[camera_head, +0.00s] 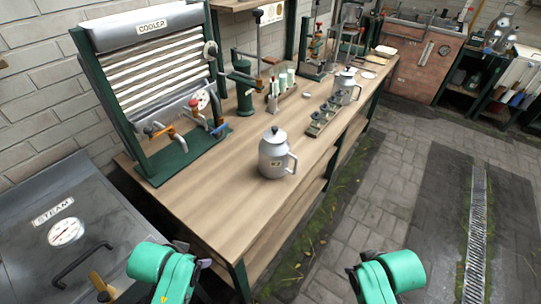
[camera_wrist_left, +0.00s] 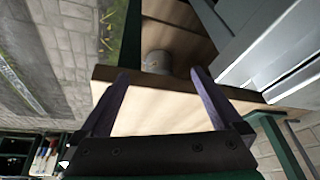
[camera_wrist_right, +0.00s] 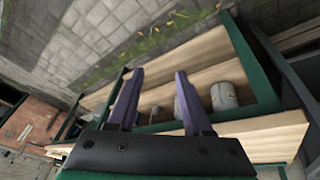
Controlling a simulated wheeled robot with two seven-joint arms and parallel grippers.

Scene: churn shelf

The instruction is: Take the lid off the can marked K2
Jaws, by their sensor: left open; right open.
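The can marked K2 (camera_head: 276,163) is a grey metal can with a side handle on the right and a small label. It stands upright on the wooden bench in the head view. Its domed lid (camera_head: 274,138) with a dark knob sits on top. My left gripper (camera_wrist_left: 161,74) is open and empty; in the head view it is low, in front of the bench's near end. My right gripper (camera_wrist_left: 161,74) is not in that wrist view; in its own wrist view, the right gripper (camera_wrist_right: 160,73) is open and empty, away from the can, right of the bench.
The cooler rack (camera_head: 150,75) stands left of K2, the steam cabinet (camera_head: 110,225) at lower left. Pale rounded objects (camera_wrist_right: 223,96) show below the bench top.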

